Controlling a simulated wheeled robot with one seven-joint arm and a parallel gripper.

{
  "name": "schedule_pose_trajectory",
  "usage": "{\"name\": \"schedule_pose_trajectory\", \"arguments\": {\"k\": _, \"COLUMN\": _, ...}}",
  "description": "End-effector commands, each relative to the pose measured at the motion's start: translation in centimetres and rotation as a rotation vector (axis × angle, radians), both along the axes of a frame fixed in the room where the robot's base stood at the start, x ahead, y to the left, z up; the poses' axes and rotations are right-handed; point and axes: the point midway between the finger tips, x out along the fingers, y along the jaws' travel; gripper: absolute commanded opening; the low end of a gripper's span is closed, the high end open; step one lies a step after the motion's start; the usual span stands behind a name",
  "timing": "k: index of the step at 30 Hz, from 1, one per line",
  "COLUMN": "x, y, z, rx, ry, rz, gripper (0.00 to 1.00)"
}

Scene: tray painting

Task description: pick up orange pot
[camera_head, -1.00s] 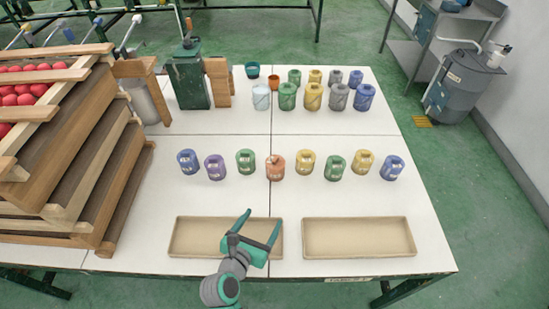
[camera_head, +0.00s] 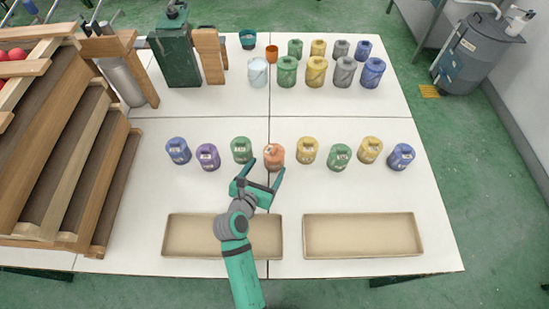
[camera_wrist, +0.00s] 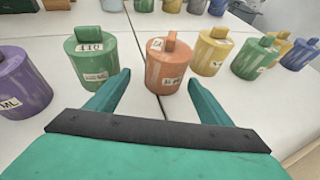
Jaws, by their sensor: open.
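The orange pot (camera_head: 274,158) stands upright in the middle of the front row of pots on the white table. It has a lid with a raised block and a white label, and it also shows in the wrist view (camera_wrist: 168,68). My gripper (camera_head: 264,167) is open and empty, just in front of the orange pot. In the wrist view, the fingers of my gripper (camera_wrist: 155,88) point towards it. The orange pot lies ahead, roughly between the fingertip lines and slightly to the right of centre. I cannot tell whether the tips reach past its near side.
A green pot (camera_head: 241,150) stands close on the left of the orange pot and a yellow pot (camera_head: 307,150) close on the right. Two empty beige trays, left (camera_head: 190,249) and right (camera_head: 360,249), lie at the front. More pots stand in a back row.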

Motion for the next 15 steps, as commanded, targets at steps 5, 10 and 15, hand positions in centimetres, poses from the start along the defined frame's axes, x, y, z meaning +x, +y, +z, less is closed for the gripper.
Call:
{"name": "schedule_pose_trajectory", "arguments": {"k": 5, "x": 0.9, "y": -0.5, "z": -0.4, "rx": 0.000, "ry": 0.000, "rz": -0.001, "gripper": 0.74}}
{"name": "schedule_pose_trajectory", "arguments": {"k": 10, "x": 2.7, "y": -2.0, "z": -1.3, "rx": 0.000, "ry": 0.000, "rz": -0.008, "gripper": 0.74}}
{"name": "schedule_pose_trajectory", "arguments": {"k": 15, "x": 4.3, "y": -2.9, "z": -2.0, "rx": 0.000, "ry": 0.000, "rz": -0.009, "gripper": 0.74}}
